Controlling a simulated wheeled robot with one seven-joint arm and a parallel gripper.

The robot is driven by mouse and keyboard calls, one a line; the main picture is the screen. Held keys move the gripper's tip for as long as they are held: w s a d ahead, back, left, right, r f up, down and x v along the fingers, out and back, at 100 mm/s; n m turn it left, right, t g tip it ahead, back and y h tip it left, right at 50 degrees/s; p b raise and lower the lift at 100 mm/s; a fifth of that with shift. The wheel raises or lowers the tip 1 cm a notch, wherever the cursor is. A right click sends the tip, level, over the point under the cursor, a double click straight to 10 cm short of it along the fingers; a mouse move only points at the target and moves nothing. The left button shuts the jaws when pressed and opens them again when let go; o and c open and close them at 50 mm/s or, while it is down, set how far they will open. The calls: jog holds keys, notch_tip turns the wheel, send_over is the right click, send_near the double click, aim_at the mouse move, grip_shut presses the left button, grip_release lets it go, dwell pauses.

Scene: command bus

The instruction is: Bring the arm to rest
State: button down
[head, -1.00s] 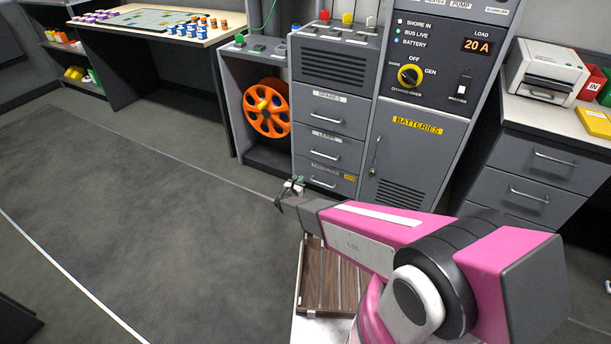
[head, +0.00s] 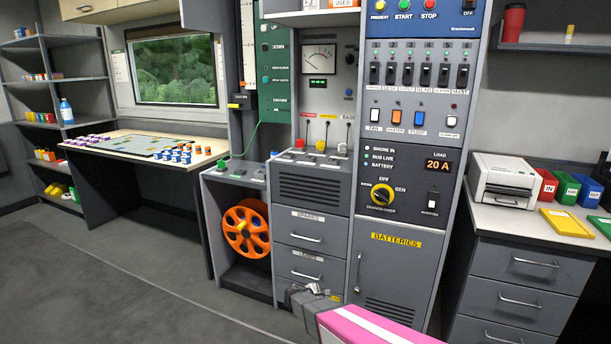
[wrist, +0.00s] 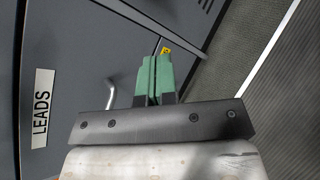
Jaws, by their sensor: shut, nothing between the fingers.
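My gripper (wrist: 153,80) shows in the wrist view as two green fingers pressed together with nothing between them. Behind the fingers is a grey drawer front with a handle and a LEADS label (wrist: 43,108). In the head view my gripper (head: 312,289) is low in the picture, in front of the lower drawers (head: 308,266) of the grey cabinet. My pink arm runs down to the bottom edge there, and most of it is out of view.
The tall panel with switches and a BATTERIES door (head: 397,265) stands right of my gripper. An orange reel (head: 247,229) sits in an open bay to the left. A counter with a white printer (head: 503,180) is at right. The floor (head: 110,290) at left is clear.

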jog(key=s+d+r+m+g+y, duration=0.4)
jog(key=s+d+r+m+g, duration=0.2)
jog(key=s+d+r+m, duration=0.4)
jog(key=s+r+m+y, duration=0.7)
jog(key=s+r, duration=0.1)
jog(key=s, duration=0.2)
jog(key=shift+s+d+r+g, duration=0.3)
jog(key=shift+s+r+g, duration=0.05)
jog(key=shift+r+g, duration=0.05)
dwell(0.5)
